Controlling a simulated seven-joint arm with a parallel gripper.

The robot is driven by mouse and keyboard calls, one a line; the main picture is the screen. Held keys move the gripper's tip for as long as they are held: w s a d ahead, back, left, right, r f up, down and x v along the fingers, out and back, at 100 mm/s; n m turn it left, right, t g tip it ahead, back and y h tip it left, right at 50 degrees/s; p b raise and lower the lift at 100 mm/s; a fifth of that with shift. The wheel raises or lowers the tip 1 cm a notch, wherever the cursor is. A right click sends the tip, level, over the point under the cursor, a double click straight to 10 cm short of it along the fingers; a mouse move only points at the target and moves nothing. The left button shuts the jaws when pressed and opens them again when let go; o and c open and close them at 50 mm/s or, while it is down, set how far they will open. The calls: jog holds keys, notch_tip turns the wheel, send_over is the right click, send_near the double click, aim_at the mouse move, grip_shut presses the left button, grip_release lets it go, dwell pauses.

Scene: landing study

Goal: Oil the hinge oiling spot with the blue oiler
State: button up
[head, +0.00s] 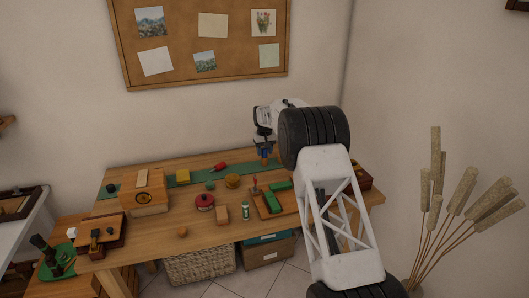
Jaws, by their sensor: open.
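My gripper (264,150) hangs over the back right of the wooden table, partly behind my own arm. Its fingers are small in the head view, and I see it as open. A small blue thing (265,155) shows right at the fingertips. It may be the blue oiler, but I cannot tell whether it stands between the fingers or beyond them. A wooden box (148,206) with a dark mark on its front stands at the table's left. I cannot make out a hinge or its oiling spot.
The table (215,238) holds a red round tin (204,202), a yellow round tin (232,181), a small green-and-white bottle (245,210), a tray (265,211) with green blocks, and a green strip (208,174) along the back. The front edge is mostly clear.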

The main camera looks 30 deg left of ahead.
jog(key=shift+c, duration=0.3)
jog(key=c, duration=0.7)
jog(key=shift+r, duration=0.25)
jog(key=shift+r, duration=2.5)
jog(key=o, duration=0.3)
jog(key=shift+c, duration=1.3)
